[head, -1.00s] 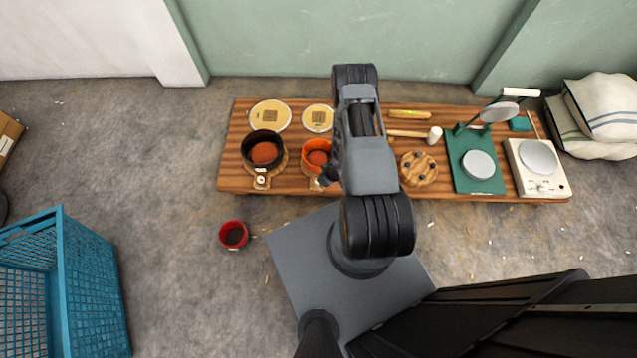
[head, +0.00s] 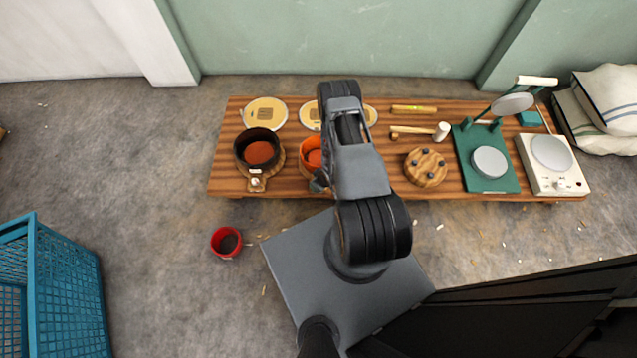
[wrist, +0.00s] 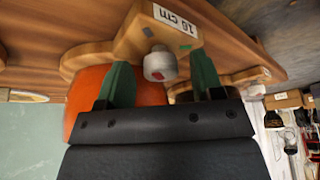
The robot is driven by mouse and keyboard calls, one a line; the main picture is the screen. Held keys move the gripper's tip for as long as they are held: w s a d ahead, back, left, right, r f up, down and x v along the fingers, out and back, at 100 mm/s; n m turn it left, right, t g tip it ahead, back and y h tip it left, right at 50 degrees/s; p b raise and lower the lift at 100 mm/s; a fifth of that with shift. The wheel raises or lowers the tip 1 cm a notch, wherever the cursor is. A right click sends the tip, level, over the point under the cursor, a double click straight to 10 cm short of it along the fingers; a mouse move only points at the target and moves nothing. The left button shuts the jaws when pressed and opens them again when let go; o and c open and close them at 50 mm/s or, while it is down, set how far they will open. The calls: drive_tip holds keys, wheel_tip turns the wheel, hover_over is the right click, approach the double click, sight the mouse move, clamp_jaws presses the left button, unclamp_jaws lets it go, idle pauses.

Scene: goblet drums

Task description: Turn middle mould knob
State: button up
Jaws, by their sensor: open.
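The orange mould (head: 311,154) stands on a wooden base on the bench, right of the black mould (head: 259,152). In the wrist view the orange mould (wrist: 85,97) is partly behind my left finger. Its wooden base (wrist: 135,42) carries a "16 cm" label and a pale knob (wrist: 160,64) with a red mark. My gripper (wrist: 162,76) is open, with one green finger on each side of the knob and visible gaps. I cannot tell how deep the fingers reach around it. In the head view my arm hides the area right of the orange mould.
The wooden bench (head: 228,182) also holds yellow discs, a mallet (head: 441,131), a round wooden piece (head: 426,167), a green stand (head: 510,180) and a white scale (head: 573,183). A red cup (head: 227,242) and a blue crate (head: 70,290) are on the floor.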

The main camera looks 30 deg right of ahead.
drive_tip(key=c, duration=0.9)
drive_tip(key=shift+a+m, duration=0.1)
drive_tip(key=shift+m, duration=0.2)
drive_tip(key=m+h+b, duration=0.1)
drive_tip(key=m+h, duration=0.1)
drive_tip(key=m, duration=0.2)
drive_tip(key=shift+a+f+m, duration=0.1)
drive_tip(key=shift+m, duration=0.3)
drive_tip(key=m, duration=0.2)
drive_tip(key=m+h+b, duration=0.1)
drive_tip(key=m, duration=0.1)
drive_tip(key=shift+a+m+g+h, duration=0.1)
drive_tip(key=shift+m+g+h, duration=0.2)
drive_tip(key=m+g+h+b, duration=0.1)
drive_tip(key=m, duration=0.4)
drive_tip(key=shift+w+a, duration=0.1)
drive_tip(key=shift+w+m+g+h+b, duration=0.1)
drive_tip(key=shift+m+g+h+b, duration=0.3)
drive_tip(key=shift+m, duration=0.8)
drive_tip(key=shift+m+g+h+b, duration=0.15)
drive_tip(key=shift+m+g, duration=0.45)
drive_tip(key=shift+m, duration=0.6)
